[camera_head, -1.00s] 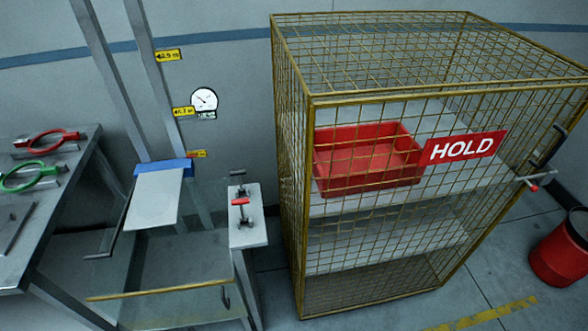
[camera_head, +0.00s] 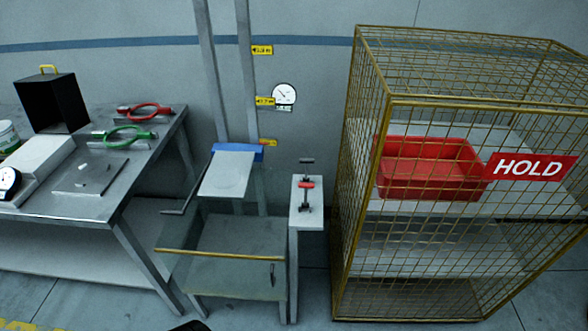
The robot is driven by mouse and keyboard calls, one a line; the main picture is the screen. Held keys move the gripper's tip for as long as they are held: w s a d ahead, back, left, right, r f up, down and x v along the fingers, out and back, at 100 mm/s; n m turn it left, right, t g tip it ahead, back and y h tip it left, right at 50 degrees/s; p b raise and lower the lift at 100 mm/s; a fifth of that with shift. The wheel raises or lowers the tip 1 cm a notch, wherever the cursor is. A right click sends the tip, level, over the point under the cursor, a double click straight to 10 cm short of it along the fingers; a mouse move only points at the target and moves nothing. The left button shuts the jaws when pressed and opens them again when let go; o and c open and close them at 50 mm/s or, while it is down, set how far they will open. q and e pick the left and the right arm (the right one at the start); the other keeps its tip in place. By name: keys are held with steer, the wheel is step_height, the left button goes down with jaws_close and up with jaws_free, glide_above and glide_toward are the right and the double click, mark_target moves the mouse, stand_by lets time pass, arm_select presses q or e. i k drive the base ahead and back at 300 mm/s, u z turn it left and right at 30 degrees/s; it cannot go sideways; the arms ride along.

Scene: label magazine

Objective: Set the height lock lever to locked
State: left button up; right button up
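A small red-handled lever (camera_head: 307,185) on a black stem sits on top of a narrow grey post (camera_head: 307,222) beside the lift. The lift has a blue-edged plate (camera_head: 225,175) on two tall uprights, with a dark crank-like bar (camera_head: 183,203) at its left. No label shows which part is the height lock lever, and I cannot read a locked or unlocked position. Neither of my grippers is in view. A dark shape at the bottom edge is too cut off to tell.
A metal table (camera_head: 100,205) with red (camera_head: 146,110) and green (camera_head: 130,136) ring-shaped tools stands left. A yellow wire cage (camera_head: 338,200) with a red bin (camera_head: 425,185) and a HOLD sign (camera_head: 530,167) stands right. A low platform (camera_head: 235,240) with a yellow front bar lies below the lift.

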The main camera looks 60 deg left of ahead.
mark_target(307, 160)
steer(key=k, duration=0.15)
steer(key=u, duration=1.1)
